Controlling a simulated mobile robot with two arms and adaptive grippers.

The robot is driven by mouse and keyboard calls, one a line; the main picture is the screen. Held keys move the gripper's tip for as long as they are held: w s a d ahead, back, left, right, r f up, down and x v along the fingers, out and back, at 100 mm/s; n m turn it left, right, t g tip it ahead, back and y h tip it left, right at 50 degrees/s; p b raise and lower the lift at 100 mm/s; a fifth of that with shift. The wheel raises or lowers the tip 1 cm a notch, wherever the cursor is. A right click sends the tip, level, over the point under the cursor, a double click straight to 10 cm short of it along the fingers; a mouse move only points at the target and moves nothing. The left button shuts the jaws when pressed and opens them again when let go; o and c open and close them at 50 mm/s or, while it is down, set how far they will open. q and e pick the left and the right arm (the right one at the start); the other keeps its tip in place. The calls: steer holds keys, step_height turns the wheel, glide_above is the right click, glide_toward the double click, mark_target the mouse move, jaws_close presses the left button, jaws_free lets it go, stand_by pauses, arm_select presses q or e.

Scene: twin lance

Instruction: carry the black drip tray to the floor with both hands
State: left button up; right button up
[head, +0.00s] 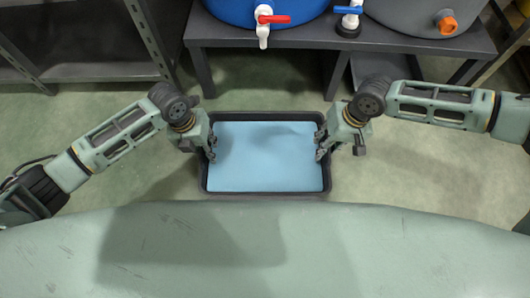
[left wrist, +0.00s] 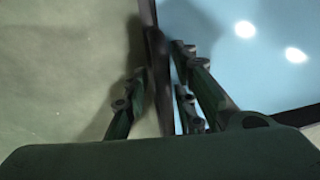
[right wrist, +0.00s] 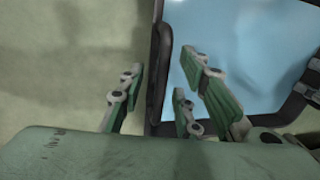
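The black drip tray (head: 265,195) shows in the middle of the head view, level, with a flat light-blue surface inside it. My left gripper (head: 210,148) is at its left wall and my right gripper (head: 320,147) at its right wall. In the left wrist view the tray wall (left wrist: 153,45) runs between the parted fingers (left wrist: 158,65). In the right wrist view the wall (right wrist: 159,70) also lies between parted fingers (right wrist: 162,62), with gaps showing. The tray appears at or close to the floor; its underside is hidden.
A low dark bench (head: 300,36) stands behind the tray, bearing a blue barrel (head: 225,10) with a red-handled tap and a grey barrel (head: 400,15) with an orange cap. A metal shelf (head: 100,72) is at the left. Green floor (head: 450,165) is clear on both sides.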

arm_select(q)
steer(key=shift+c, duration=0.3)
arm_select(e)
steer(key=shift+c, duration=0.3)
arm_select(q)
jaws_close()
arm_select(e)
jaws_close()
arm_select(q)
steer(key=shift+a, duration=0.1)
arm_select(e)
steer(key=shift+d, duration=0.2)
